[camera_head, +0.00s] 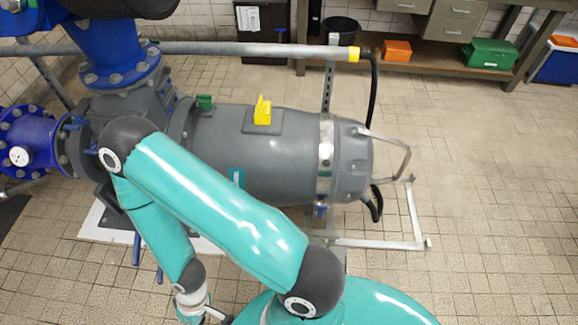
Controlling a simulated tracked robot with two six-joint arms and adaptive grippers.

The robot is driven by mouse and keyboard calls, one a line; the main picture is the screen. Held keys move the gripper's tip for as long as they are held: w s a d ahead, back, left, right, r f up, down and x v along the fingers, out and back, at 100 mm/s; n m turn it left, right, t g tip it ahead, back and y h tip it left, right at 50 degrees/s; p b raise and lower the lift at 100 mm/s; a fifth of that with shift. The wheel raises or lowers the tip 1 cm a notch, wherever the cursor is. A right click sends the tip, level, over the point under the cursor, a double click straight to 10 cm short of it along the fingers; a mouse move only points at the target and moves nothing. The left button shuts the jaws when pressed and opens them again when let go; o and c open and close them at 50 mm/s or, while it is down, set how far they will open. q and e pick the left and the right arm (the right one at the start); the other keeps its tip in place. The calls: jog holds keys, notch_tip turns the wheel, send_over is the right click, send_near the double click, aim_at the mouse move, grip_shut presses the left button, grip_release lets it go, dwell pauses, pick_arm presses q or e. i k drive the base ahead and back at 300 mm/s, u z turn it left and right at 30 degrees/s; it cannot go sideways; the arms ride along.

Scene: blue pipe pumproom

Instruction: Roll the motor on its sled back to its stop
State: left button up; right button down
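The grey motor (265,155) lies on its side, with a yellow piece (262,111) on top and a metal band (325,157) near its right end. Its left end meets the dark grey pump housing (95,135), with no clear gap visible. A bent metal handle (397,146) stands out at the motor's right end. A light metal frame (412,215), apparently part of the sled, reaches right below it. My teal arm crosses in front of the motor and hides its lower left side and most of the sled.
A grey horizontal pipe (230,49) with a yellow end runs behind the motor. A black cable (374,90) hangs from it. A workbench (440,55) with an orange box (397,50) and green box (488,53) stands behind. The tiled floor (480,220) at right is clear.

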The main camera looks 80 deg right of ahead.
aim_at(276, 164)
jog(key=u, duration=0.2)
jog(key=i, duration=0.2)
jog(key=u, duration=3.85)
jog(key=i, duration=0.55)
jog(key=u, duration=5.6)
jog(key=i, duration=0.5)
